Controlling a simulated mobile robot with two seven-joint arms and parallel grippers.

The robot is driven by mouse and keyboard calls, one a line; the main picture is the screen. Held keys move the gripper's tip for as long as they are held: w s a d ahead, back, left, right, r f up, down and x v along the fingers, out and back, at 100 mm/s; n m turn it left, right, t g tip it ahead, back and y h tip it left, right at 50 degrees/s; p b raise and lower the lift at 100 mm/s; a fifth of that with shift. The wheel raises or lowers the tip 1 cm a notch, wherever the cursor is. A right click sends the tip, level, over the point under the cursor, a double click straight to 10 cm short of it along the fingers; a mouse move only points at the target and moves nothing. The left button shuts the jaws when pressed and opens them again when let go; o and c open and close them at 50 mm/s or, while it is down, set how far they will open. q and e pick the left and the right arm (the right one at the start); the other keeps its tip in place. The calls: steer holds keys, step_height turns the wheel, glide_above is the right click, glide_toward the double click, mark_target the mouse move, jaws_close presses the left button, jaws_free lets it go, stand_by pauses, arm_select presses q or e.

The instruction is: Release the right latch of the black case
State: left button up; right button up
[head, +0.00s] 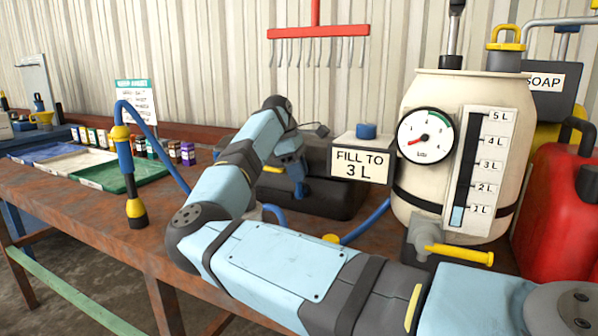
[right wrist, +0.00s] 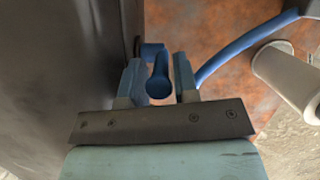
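The black case (head: 335,206) lies on the rusty bench behind my right forearm, partly hidden by it. My right gripper (head: 297,188) points down at the front of the case. In the right wrist view, a dark surface, likely the case (right wrist: 50,70), fills the left side. A blue latch-like part with a rounded end (right wrist: 159,85) stands between the two blue fingers of my right gripper (right wrist: 157,78). The fingers are apart, with a gap on the left of the part; contact on the right cannot be told. My left gripper is not in view.
A cream tank (head: 425,95) with gauge and level scale, a "FILL TO 3 L" sign (head: 360,164) and a red can (head: 555,210) stand right of the case. A blue hose (head: 365,228) runs along the bench. Coloured trays (head: 75,162) lie left.

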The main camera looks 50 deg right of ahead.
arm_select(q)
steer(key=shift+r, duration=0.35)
arm_select(e)
steer(key=shift+r, duration=0.3)
arm_select(q)
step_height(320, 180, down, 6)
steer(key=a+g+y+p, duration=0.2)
steer(key=p, duration=0.1)
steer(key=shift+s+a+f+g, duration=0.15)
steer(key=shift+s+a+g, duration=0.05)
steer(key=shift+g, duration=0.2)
arm_select(e)
steer(key=v, duration=1.3)
steer(key=shift+w, duration=0.15)
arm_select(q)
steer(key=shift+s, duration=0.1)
arm_select(e)
steer(key=shift+a, duration=0.1)
